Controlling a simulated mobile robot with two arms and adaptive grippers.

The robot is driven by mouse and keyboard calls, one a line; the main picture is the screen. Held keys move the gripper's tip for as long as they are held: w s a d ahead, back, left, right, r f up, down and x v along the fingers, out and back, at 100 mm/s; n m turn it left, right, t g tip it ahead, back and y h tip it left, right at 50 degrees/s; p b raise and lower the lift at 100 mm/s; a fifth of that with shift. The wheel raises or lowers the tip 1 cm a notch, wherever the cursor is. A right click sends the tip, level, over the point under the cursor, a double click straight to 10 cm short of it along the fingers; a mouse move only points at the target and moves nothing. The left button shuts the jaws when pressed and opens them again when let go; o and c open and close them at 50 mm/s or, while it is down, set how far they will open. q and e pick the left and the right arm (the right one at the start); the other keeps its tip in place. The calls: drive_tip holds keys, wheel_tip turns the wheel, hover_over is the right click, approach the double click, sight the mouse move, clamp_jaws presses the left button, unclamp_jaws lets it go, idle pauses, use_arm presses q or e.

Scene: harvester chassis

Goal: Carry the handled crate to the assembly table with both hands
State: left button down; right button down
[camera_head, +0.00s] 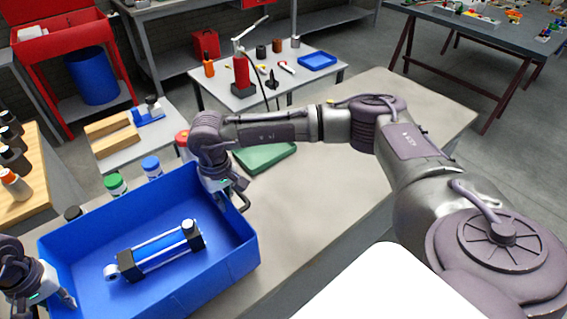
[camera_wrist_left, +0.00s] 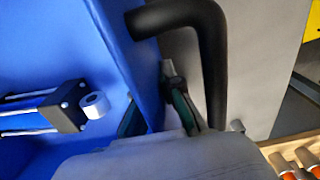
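The blue handled crate (camera_head: 225,268) stands on a pale worktop (camera_head: 330,215), with a silver and black cylinder (camera_head: 160,250) lying inside. My left gripper (camera_head: 56,296) is at the crate's left end. In the left wrist view, its fingers (camera_wrist_left: 158,112) are spread, one on each side of the crate wall (camera_wrist_left: 140,70). The black handle (camera_wrist_left: 210,60) passes just beside the outer finger; I see no grip around it. My right gripper (camera_head: 232,194) points down at the crate's right end beside a dark handle (camera_head: 241,201); its fingers are too hidden to judge.
Bottles with green (camera_head: 115,184) and blue (camera_head: 151,166) caps stand behind the crate. A green flat item (camera_head: 265,158) lies under my right arm. A small grey table with tools and a blue tray (camera_head: 317,60) stands beyond. The worktop to the right is largely clear.

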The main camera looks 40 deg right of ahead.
sight(55, 297)
use_arm(q)
drive_tip(key=shift+w, duration=0.1)
use_arm(e)
drive_tip(key=shift+w+d, duration=0.1)
